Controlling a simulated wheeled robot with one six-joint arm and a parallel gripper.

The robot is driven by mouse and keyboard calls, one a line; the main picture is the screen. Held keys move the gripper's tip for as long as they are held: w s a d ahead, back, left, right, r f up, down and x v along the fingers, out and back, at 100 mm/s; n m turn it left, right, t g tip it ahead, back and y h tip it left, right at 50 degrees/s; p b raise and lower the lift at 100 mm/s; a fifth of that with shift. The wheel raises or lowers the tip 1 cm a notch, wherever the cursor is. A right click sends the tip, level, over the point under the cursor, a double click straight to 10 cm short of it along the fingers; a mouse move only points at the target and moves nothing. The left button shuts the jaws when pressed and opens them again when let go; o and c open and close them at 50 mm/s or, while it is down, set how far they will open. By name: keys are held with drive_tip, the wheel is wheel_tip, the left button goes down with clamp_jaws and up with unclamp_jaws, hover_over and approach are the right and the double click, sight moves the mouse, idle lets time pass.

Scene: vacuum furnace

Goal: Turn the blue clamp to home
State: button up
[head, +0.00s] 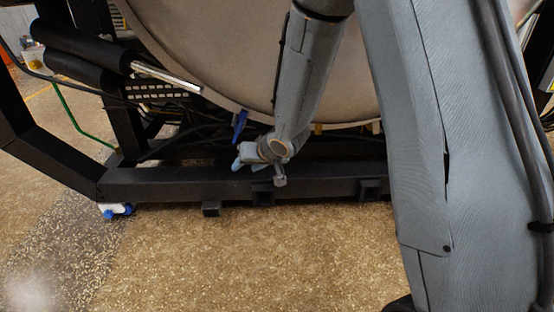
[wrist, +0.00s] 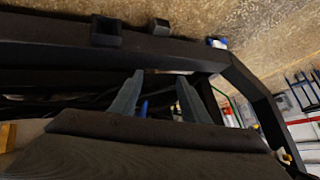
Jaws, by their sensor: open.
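The blue clamp (head: 239,124) is a small dark blue lever at the lower rim of the large round grey furnace door (head: 210,40). In the head view it hangs slightly tilted, just above my gripper (head: 240,163), which is partly hidden behind my wrist. In the wrist view my gripper (wrist: 160,80) is open, with its two grey fingers apart. A small patch of blue, likely the clamp (wrist: 144,107), shows between them. The fingers look empty, and I cannot tell whether they touch the clamp.
A black frame beam (head: 180,184) runs low behind my gripper, with dark cables (head: 190,146) above it. Black cylinders (head: 80,50) and a silver rod (head: 165,77) stand at upper left. The speckled floor (head: 230,260) in front is clear.

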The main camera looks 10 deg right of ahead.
drive_tip(key=s+d+r+m+g+h+p, duration=0.1)
drive_tip(key=s+d+r+h+p, duration=0.2)
drive_tip(key=s, duration=0.7)
drive_tip(key=d+r+p, duration=0.2)
drive_tip(key=d+r, duration=0.2)
drive_tip(key=shift+s+d+r+g, duration=0.3)
drive_tip(key=shift+s+d, duration=0.05)
drive_tip(key=shift+s, duration=0.05)
